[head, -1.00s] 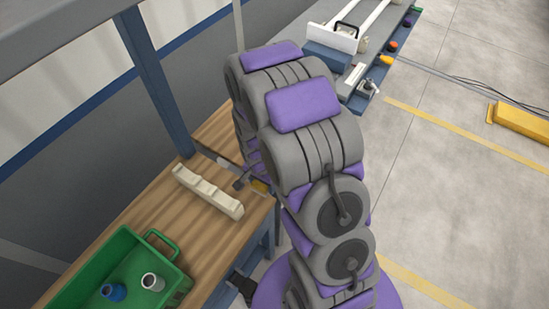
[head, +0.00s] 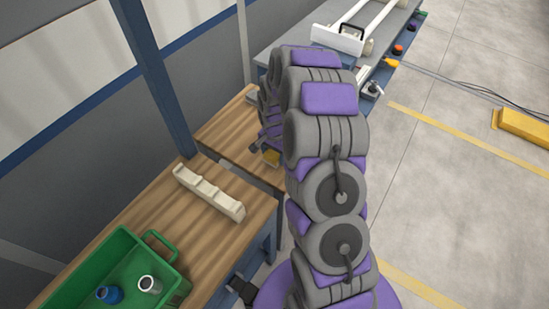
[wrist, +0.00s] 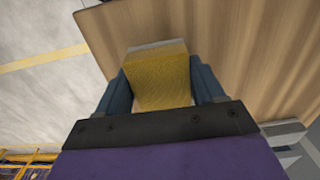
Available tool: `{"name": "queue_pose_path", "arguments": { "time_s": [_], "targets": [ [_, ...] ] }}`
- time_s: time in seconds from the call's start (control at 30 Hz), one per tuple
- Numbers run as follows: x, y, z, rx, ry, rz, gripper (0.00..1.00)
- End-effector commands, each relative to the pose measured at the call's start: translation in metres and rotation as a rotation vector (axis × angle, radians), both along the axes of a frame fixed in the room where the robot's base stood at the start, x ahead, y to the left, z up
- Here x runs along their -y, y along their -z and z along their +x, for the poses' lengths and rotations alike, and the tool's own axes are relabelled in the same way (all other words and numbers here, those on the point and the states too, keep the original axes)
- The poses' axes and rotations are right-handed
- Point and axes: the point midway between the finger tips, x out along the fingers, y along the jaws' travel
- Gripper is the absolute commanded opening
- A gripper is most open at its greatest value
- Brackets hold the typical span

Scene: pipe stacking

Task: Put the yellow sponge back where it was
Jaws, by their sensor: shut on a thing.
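The yellow sponge (wrist: 160,80) is between the two blue fingers of my gripper (wrist: 160,88) in the wrist view, with a grey layer at its far end. My gripper is shut on it. In the head view the sponge (head: 271,157) is a small yellow patch at the end of my gripper (head: 264,150), partly hidden by my arm. It is at or over the farther wooden bench (head: 225,132). I cannot tell whether it touches the wood.
A cream notched rack (head: 208,190) lies on the nearer bench. A green crate (head: 120,250) there holds a blue pipe piece (head: 109,294) and a grey one (head: 149,285). A grey table (head: 300,36) carries white pipes behind my arm.

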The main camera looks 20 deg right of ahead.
Motion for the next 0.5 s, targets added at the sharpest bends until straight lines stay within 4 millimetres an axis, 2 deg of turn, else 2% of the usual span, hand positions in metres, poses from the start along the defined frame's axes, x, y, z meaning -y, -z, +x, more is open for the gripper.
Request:
{"name": "queue_pose_path", "arguments": {
  "time_s": [0.23,0.4,0.5],
  "targets": [
    [0.007,0.002,0.011,0.003,0.000,-0.001,0.43],
    [0.006,0.030,0.009,-0.003,-0.001,-0.001,0.43],
    [0.006,0.037,0.009,-0.002,-0.001,-0.001,0.44]
  ]
}}
